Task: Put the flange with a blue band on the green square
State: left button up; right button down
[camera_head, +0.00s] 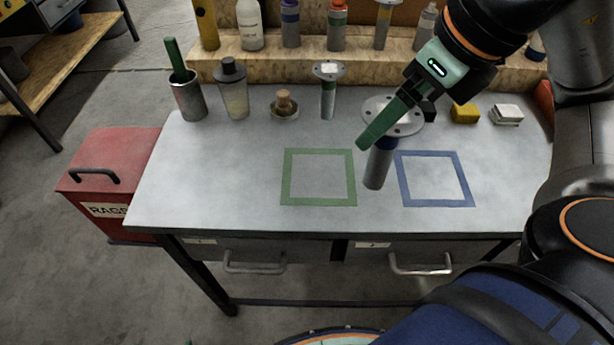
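The flange with a blue band (378,168) has a wide pale disc on top and a grey stem below, with the blue band just under the disc. It hangs upright above the table between the two squares, looking larger than the flange behind. My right gripper (388,128) reaches in from the upper right and is shut on this flange. One green finger crosses in front of the disc; the other is mostly hidden. The green square (287,178) is an empty outline on the table, left of the held flange. My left gripper is not in view.
A blue square outline (465,185) lies right of the flange. A green-banded flange (328,100), a cup (190,100), a jar (235,98) and a brown-knobbed piece (284,105) stand behind. A yellow block (465,113) is at right. The table's left front is clear.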

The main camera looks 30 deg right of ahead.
jog(key=shift+a, duration=0.25)
jog(key=shift+w+f+p, duration=0.1)
jog(key=shift+w+p, duration=0.1)
jog(key=shift+p, duration=0.1)
jog(key=shift+w+f+p, duration=0.2)
jog(key=shift+w+p, duration=0.1)
jog(key=shift+w, duration=0.15)
jog(key=shift+w+f+p, duration=0.2)
jog(key=shift+w+p, duration=0.05)
jog(key=shift+w, duration=0.2)
jog(key=w+f+p, duration=0.5)
jog(key=w+f, duration=0.6)
jog(key=f, duration=0.1)
jog(key=shift+w, duration=0.3)
